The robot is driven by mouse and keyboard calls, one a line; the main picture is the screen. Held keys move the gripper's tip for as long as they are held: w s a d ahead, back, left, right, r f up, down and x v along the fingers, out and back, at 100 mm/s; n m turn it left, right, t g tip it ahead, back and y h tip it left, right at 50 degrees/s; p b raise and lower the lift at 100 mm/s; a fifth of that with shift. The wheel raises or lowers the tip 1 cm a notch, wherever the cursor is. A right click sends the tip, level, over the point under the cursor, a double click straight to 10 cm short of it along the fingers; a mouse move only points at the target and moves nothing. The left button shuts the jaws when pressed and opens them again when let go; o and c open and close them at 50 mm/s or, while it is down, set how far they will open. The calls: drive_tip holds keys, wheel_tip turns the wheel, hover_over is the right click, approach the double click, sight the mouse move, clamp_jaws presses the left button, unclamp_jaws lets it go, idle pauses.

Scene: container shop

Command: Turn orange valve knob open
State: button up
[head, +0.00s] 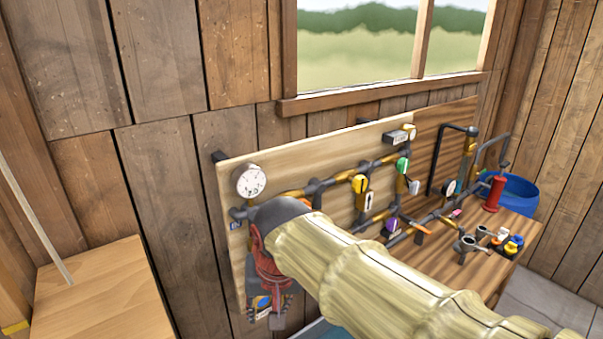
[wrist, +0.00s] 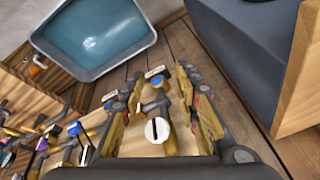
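My gripper (head: 268,318) hangs low at the left end of the pipe board, and my arm hides part of the board. In the wrist view my gripper (wrist: 155,92) is open, its fingers spread on either side of a short yellow pipe piece with a white round slotted knob (wrist: 157,130) and a blue part (wrist: 158,81). I cannot tell whether the fingers touch it. An orange handle (head: 421,228) shows at the lower middle of the board, apart from my gripper. A small orange part (wrist: 37,69) shows at the left in the wrist view; I cannot tell whether it is the same one.
The board carries a gauge (head: 250,180), a yellow knob (head: 359,183), a green knob (head: 402,165) and a purple knob (head: 391,225). A red cylinder (head: 494,194) and loose fittings stand on the workbench (head: 486,287). A grey-blue tub (wrist: 95,38) lies beyond my fingers.

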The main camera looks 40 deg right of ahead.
drive_tip(key=w+d+r+m+g+p, duration=0.1)
drive_tip(key=w+d+r+m+p, duration=0.25)
drive_tip(key=r+p, duration=0.25)
drive_tip(key=w+d+r+m+g+p, duration=0.1)
drive_tip(key=w+d+r+m+p, duration=0.2)
drive_tip(key=d+r+p, duration=0.25)
wheel_tip(320, 180, up, 8)
drive_tip(key=m+g+p, duration=0.2)
drive_tip(key=m+p, duration=0.3)
drive_tip(key=p, duration=0.7)
hover_over(303, 200)
drive_tip(key=shift+a+f+y, duration=0.2)
drive_tip(key=shift+a+y, duration=0.1)
drive_tip(key=shift+a, duration=0.1)
drive_tip(key=shift+d+r+m, duration=0.1)
drive_tip(key=shift+d+m, duration=0.2)
drive_tip(key=shift+m, duration=0.05)
drive_tip(key=shift+d+f, duration=0.15)
drive_tip(key=shift+f, duration=0.2)
drive_tip(key=shift+f+p, duration=0.85)
drive_tip(key=shift+f, duration=2.75)
drive_tip(key=shift+c, duration=1)
clamp_jaws()
